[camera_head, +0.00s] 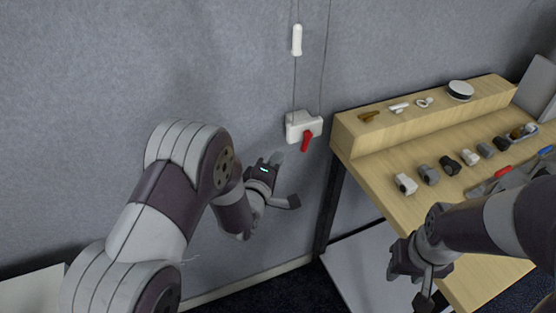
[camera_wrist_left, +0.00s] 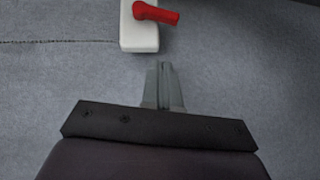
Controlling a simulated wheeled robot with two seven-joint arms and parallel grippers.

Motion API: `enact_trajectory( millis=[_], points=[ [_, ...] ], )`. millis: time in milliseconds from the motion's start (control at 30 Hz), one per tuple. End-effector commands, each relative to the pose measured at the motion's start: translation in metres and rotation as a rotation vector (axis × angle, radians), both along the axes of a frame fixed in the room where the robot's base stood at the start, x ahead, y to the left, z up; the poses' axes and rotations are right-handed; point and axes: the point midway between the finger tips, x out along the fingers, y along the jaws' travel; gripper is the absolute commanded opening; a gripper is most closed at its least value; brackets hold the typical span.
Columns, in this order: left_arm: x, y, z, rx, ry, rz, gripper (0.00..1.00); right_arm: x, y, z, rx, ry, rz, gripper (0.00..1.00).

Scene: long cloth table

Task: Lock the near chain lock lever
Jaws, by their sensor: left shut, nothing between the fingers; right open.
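The chain lock is a white box (camera_head: 301,127) on the grey wall, with a red lever (camera_head: 306,141) on its front pointing down in the head view. In the left wrist view the white box (camera_wrist_left: 138,36) is at the top, and the red lever (camera_wrist_left: 156,13) sticks out to the right. My left gripper (camera_head: 279,161) is just below and left of the box, apart from the lever. Its fingers (camera_wrist_left: 163,84) are shut and empty. My right gripper (camera_head: 425,283) is open at the lower right, in front of the wooden table and far from the lock.
Two thin cords run up from the box, one with a white handle (camera_head: 297,40). A wooden table (camera_head: 385,168) stands right of the lock, bearing several small fittings and a raised shelf (camera_head: 427,113). The wall around the lock is clear.

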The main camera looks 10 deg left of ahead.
Motion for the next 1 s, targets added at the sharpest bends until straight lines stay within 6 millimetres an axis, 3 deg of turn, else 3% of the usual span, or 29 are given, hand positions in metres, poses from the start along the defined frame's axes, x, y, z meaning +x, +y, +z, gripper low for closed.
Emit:
enact_trajectory(
  millis=[200,400,600,1000],
  points=[
    [-0.044,0.008,0.007,0.0,-0.002,0.001,0.0,0.001,0.0,-0.004,0.0,-0.001,0.0,0.41],
    [-0.074,0.014,0.011,0.0,-0.001,0.001,0.0,0.001,0.0,-0.005,0.0,-0.001,0.0,0.41],
    [-0.082,0.015,0.013,0.0,-0.001,0.0,0.0,0.001,0.0,-0.005,0.0,-0.001,0.0,0.41],
    [-0.082,0.015,0.013,0.0,-0.001,0.0,0.0,0.0,0.0,-0.005,0.0,-0.001,0.0,0.41]
  ],
)
